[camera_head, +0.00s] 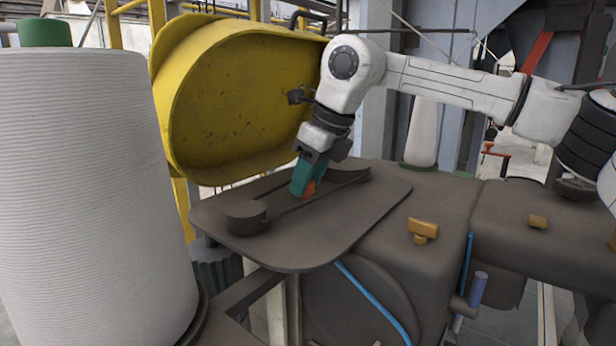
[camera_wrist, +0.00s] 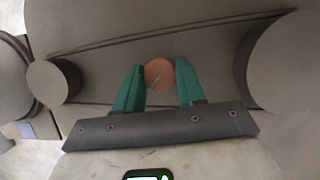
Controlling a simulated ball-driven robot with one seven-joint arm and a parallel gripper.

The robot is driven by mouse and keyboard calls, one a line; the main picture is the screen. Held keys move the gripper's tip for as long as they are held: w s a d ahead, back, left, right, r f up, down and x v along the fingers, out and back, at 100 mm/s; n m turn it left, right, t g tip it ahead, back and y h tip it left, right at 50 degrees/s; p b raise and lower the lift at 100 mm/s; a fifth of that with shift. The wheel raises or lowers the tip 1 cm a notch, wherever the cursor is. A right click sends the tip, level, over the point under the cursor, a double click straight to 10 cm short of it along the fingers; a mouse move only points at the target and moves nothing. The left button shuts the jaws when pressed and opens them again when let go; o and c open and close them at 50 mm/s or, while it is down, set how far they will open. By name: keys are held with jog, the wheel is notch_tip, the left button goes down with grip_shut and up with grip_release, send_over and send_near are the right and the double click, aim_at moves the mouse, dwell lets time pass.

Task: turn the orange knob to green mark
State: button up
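The orange knob (camera_wrist: 159,73) is a small round disc with a thin line across its face. In the wrist view it lies between the two teal fingers of my gripper (camera_wrist: 161,68), with almost no gap on either side. In the head view my gripper (camera_head: 302,178) points down at the machine's dark top plate, and a bit of the orange knob (camera_head: 310,188) shows beside the fingertips. Whether the fingers press on the knob or only stand around it, I cannot tell. I can make out no green mark in either view.
The dark plate (camera_head: 370,218) carries a round boss (camera_head: 246,217) left of my gripper. A large yellow housing (camera_head: 240,100) stands close behind. A white ribbed spool (camera_head: 90,190) fills the left.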

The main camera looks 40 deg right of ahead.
jog(key=c, duration=0.6)
jog(key=shift+o, duration=0.2)
jog(key=shift+r+n+p, duration=0.1)
jog(key=shift+n+p, duration=0.2)
jog(key=shift+p, duration=0.1)
jog(key=n+y+p, duration=0.1)
jog(key=n+p, duration=0.2)
jog(key=shift+w+d+r, duration=0.1)
jog(key=shift+r, duration=0.05)
jog(key=n+g+y+p, duration=0.1)
jog(key=n+p, duration=0.1)
jog(key=n+g+p, duration=0.1)
jog(key=n+p, duration=0.1)
jog(key=n, duration=0.1)
jog(key=shift+w+y, duration=0.1)
jog(key=shift+y, duration=0.3)
jog(key=n+g+p, duration=0.1)
jog(key=n, duration=0.2)
jog(key=n+g+p, duration=0.1)
jog(key=n+p, duration=0.1)
jog(key=shift+w+d+n+y, duration=0.1)
jog(key=shift+w+n+y, duration=0.05)
jog(key=shift+n+y, duration=0.2)
jog(key=n+g+p, duration=0.1)
jog(key=n, duration=0.1)
jog(key=n+g+p, duration=0.1)
jog(key=n, duration=0.2)
jog(key=shift+w+f+n+p, duration=0.1)
jog(key=shift+f+n+p, duration=0.1)
jog(key=shift+n+p, duration=0.1)
